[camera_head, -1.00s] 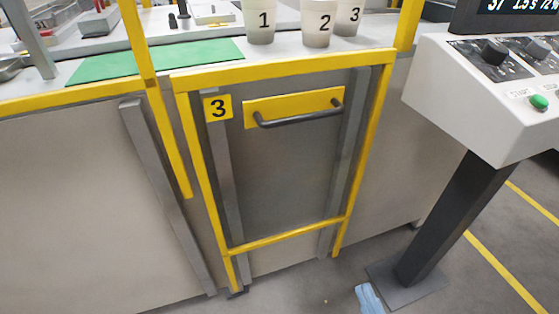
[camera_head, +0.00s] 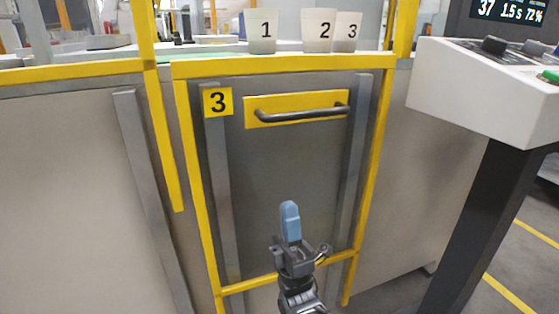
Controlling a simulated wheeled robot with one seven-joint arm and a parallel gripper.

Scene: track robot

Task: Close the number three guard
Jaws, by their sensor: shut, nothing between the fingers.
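The number three guard (camera_head: 280,170) is a grey panel in a yellow frame, with a yellow plate (camera_head: 217,101) marked 3 at its upper left. Its top edge is level with the work surface, and the space above it is open. A dark bar handle (camera_head: 300,115) on a yellow backing runs across its upper part. My gripper (camera_head: 290,206) points up in front of the panel's lower middle, well below the handle and apart from it. Its blue fingertips are together with nothing between them. It hides a little of the panel and the lower yellow bar.
Cups numbered 1 (camera_head: 262,32), 2 (camera_head: 319,30) and 3 (camera_head: 347,32) stand on the surface just behind the guard's top. A white control console (camera_head: 470,90) on a dark post (camera_head: 475,220) stands close at the right. Yellow posts (camera_head: 142,30) flank the opening.

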